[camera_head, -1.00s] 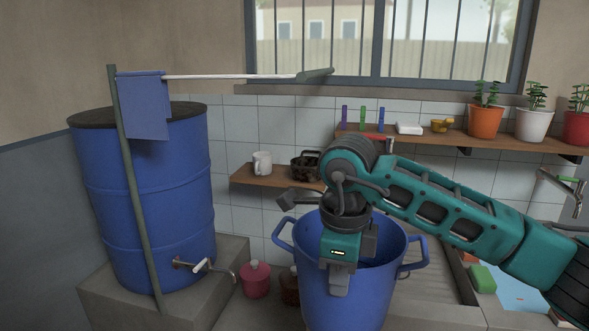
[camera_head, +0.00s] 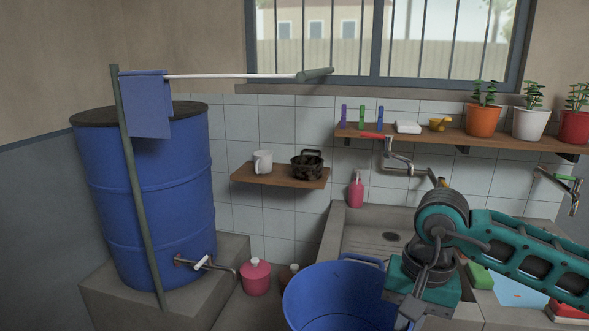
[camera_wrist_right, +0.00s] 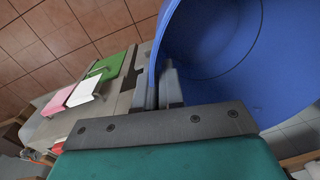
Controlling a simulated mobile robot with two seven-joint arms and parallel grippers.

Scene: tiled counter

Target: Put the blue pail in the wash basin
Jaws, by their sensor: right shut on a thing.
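The blue pail (camera_head: 330,290) is at the bottom middle of the head view, its open top facing up and its lower part cut off by the picture edge. My right gripper (camera_head: 408,314) is at the pail's right rim. In the right wrist view, the gripper's fingers (camera_wrist_right: 168,88) are shut on the wall of the pail (camera_wrist_right: 215,45). The grey wash basin (camera_head: 365,236), with a dark drain, lies behind and to the right of the pail. My right arm hides part of the basin. My left gripper is not in view.
A tap with a red handle (camera_head: 372,135) reaches over the basin. A pink bottle (camera_head: 355,190) stands at its back left corner. A blue drum (camera_head: 150,200) and a pink jar (camera_head: 256,278) are at left. A green sponge (camera_head: 480,277) lies on the right counter.

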